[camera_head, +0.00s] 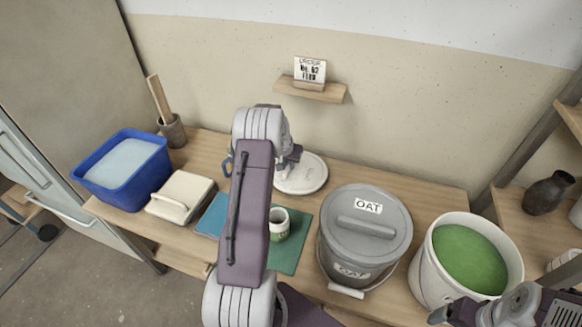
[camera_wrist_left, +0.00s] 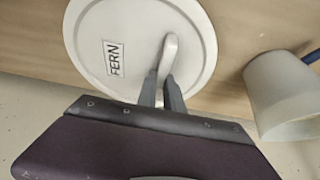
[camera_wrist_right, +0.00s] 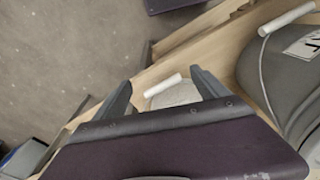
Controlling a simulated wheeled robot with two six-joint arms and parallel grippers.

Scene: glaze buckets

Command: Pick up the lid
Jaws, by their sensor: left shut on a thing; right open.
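The round white lid (camera_head: 301,178) labelled FERN is at the back of the table; it also fills much of the left wrist view (camera_wrist_left: 140,20). My left gripper (camera_wrist_left: 162,84) is shut on the lid's pale handle (camera_wrist_left: 170,50). In the head view my left arm hides part of the lid, and I cannot tell whether it touches the table. An open white bucket of green glaze (camera_head: 440,275) stands at the right. My right gripper (camera_wrist_right: 158,82) is open and empty at the front, left of the grey bucket in its own view.
A grey bucket (camera_head: 335,250) with a lid marked OAT stands left of the green glaze. A small cup (camera_head: 279,224) stands on a green mat (camera_head: 295,250). A blue tub (camera_head: 122,190) and a cream box (camera_head: 180,197) are at left. A small shelf (camera_head: 312,92) holds a card.

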